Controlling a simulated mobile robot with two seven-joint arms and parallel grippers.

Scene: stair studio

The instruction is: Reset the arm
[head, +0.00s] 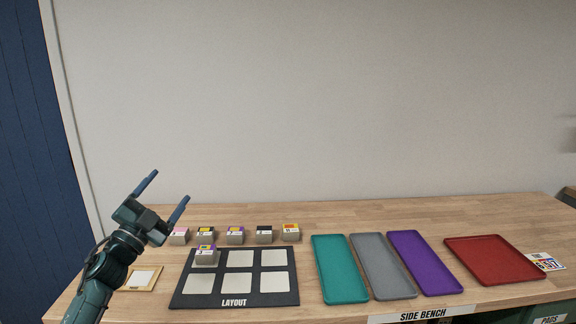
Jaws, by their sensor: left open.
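My left gripper (165,191) is raised at the left, above the bench's left part. Its two blue-tipped fingers point up and to the right, spread apart with nothing between them. My right gripper does not show. Below and right of the left gripper is a black layout board (237,301) with pale square cells in two rows. One small grey block with a yellow and purple label (205,257) sits on its top left cell. A row of similar blocks stands behind the board, among them one with an orange label (291,232).
A wooden bench (340,215) runs along a plain wall. Teal (340,268), grey (382,266), purple (424,262) and red (494,259) trays lie to the right of the board. A small tan frame with a white square (142,278) lies beside my left forearm. A printed card (546,262) lies at the far right.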

